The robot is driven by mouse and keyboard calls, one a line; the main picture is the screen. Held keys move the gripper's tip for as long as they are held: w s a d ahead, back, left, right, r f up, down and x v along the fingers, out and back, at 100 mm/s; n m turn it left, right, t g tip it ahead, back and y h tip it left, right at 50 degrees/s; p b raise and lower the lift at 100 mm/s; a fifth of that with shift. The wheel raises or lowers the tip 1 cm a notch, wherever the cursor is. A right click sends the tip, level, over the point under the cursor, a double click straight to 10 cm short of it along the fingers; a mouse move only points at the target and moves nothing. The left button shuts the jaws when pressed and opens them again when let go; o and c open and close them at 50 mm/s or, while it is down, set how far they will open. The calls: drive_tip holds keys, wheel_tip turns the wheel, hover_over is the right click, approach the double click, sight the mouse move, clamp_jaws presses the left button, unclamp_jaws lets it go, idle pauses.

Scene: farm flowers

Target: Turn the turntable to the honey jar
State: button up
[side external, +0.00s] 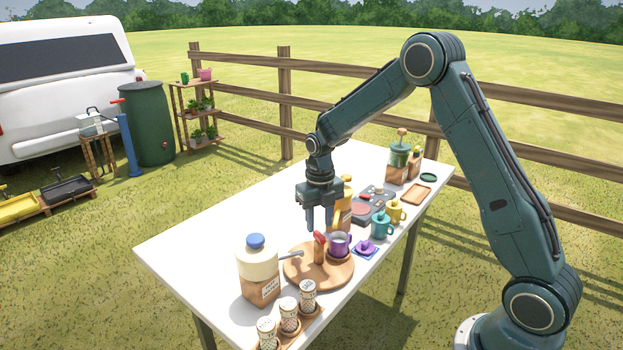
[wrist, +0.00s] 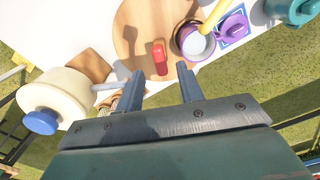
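The turntable (side external: 303,272) is a round wooden disc on the white table; it also shows in the wrist view (wrist: 130,35). A red-topped wooden handle (side external: 320,246) stands on it, and its red top shows in the wrist view (wrist: 160,58). A purple mug (side external: 339,245) sits on the disc, under a yellow spout (wrist: 213,18). An amber container with a yellow top (side external: 347,187) stands behind, partly hidden by my gripper; it may be the honey jar, but no label is readable. My gripper (side external: 320,220) is open and empty above the handle, apart from it.
A cream-and-brown dispenser with a blue knob (side external: 258,268) stands left of the turntable, its spout reaching over the disc. Several patterned shakers (side external: 289,315) stand at the front edge. A purple lidded item (side external: 367,247), a teal cup (side external: 381,226) and a yellow cup (side external: 396,212) are to the right. The table's left side is clear.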

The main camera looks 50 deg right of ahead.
sight(319, 234)
wheel_tip(319, 234, up, 11)
drive_tip(key=shift+f, duration=0.2)
idle(0.4)
drive_tip(key=o, duration=0.6)
drive_tip(key=m, duration=1.8)
drive_tip(key=shift+f, duration=0.1)
wheel_tip(319, 234, down, 14)
drive_tip(key=shift+r, duration=0.15)
drive_tip(key=shift+c, duration=0.3)
